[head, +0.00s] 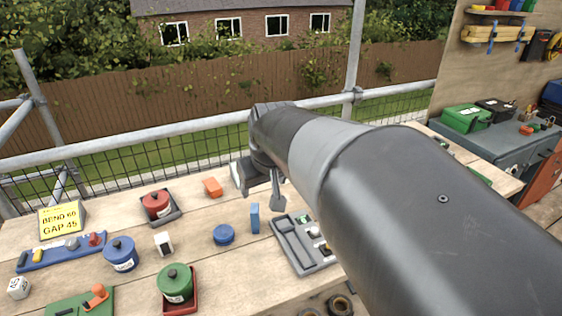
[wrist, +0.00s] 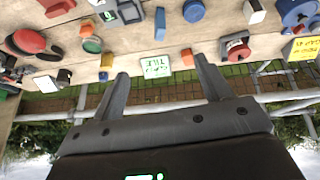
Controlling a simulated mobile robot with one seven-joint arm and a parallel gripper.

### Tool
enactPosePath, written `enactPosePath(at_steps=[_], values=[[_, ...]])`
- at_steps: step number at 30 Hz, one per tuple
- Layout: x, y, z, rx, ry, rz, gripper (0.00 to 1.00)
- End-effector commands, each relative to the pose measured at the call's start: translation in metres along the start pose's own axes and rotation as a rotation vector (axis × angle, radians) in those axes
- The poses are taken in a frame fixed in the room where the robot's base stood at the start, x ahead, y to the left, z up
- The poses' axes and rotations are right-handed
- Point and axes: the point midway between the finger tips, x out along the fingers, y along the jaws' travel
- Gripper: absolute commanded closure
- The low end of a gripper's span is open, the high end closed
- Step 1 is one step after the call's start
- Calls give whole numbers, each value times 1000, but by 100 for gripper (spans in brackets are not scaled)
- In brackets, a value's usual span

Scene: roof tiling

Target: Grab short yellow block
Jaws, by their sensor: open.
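A short yellow-orange block (wrist: 106,60) stands on the bench in the wrist view, left of the green-lettered tile card (wrist: 155,66). My gripper (wrist: 160,67) is open and empty, with its fingers on either side of the card in the picture. The yellow block appears just outside the left finger. In the head view my arm hides that part of the bench, and I cannot pick out the yellow block there. A more orange block (wrist: 187,57) lies near the right finger; it also shows in the head view (head: 212,187).
A blue upright block (head: 255,218), a blue disc (head: 223,235) and a grey tray (head: 284,232) stand close by. Red (head: 157,203), blue (head: 121,254) and green (head: 175,282) pots are further left. A scaffold rail (head: 160,142) runs behind the bench.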

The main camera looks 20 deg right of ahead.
Motion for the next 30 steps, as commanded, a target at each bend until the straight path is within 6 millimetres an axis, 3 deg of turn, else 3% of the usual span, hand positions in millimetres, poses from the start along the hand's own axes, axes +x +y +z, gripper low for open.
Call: enactPosePath(at_steps=[6, 15, 22, 30], values=[[50, 41, -55, -14, -9, -2, 29], [131, 111, -110, -17, 4, -21, 29], [202, 178, -130, 3, 29, -40, 29], [279, 258, -130, 47, 72, -54, 29]])
